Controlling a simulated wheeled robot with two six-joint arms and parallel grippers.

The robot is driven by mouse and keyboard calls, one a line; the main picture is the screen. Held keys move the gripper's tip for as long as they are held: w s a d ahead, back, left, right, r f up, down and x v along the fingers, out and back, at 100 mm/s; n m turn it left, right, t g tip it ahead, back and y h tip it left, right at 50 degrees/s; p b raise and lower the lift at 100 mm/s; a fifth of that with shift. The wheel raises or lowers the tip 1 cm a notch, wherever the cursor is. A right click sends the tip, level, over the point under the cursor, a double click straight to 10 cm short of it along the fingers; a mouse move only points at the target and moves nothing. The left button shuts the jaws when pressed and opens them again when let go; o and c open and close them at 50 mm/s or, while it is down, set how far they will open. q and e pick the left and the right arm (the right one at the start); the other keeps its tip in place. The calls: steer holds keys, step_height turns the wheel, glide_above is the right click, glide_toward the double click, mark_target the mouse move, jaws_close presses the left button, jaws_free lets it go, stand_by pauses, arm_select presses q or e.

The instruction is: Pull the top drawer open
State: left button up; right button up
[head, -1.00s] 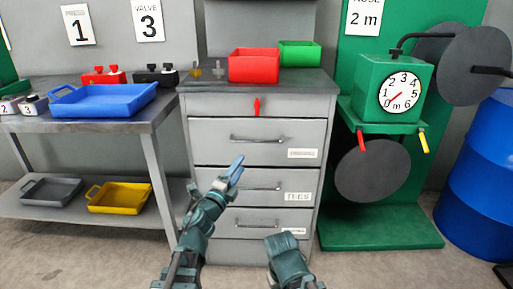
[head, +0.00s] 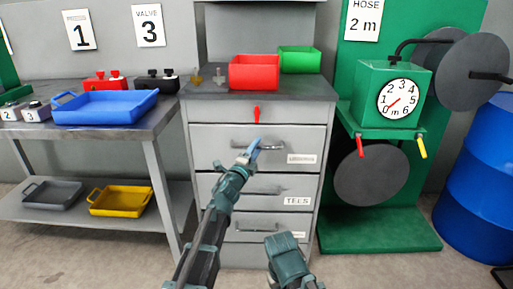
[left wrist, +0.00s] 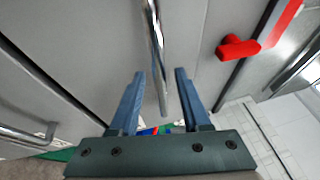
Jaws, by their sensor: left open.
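The top drawer (head: 225,143) of the grey cabinet is shut, its front flush with the cabinet. Its metal bar handle (head: 273,147) shows in the head view, partly behind my left gripper (head: 252,149). In the left wrist view, my left gripper (left wrist: 160,72) is open. The handle (left wrist: 154,35) runs lengthwise into the gap between its two blue fingers, with space on both sides. I cannot tell how deep the bar sits. My right arm shows at the bottom of the head view, but its fingers do not show.
A red latch (head: 257,114) sits on the panel above the drawer and points up; it also shows in the left wrist view (left wrist: 240,47). Lower drawers are shut. Red (head: 254,73) and green (head: 300,59) bins stand on top. A blue tray (head: 105,107) lies on the left bench.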

arm_select(q)
jaws_close()
stand_by(0.3)
stand_by(1.2)
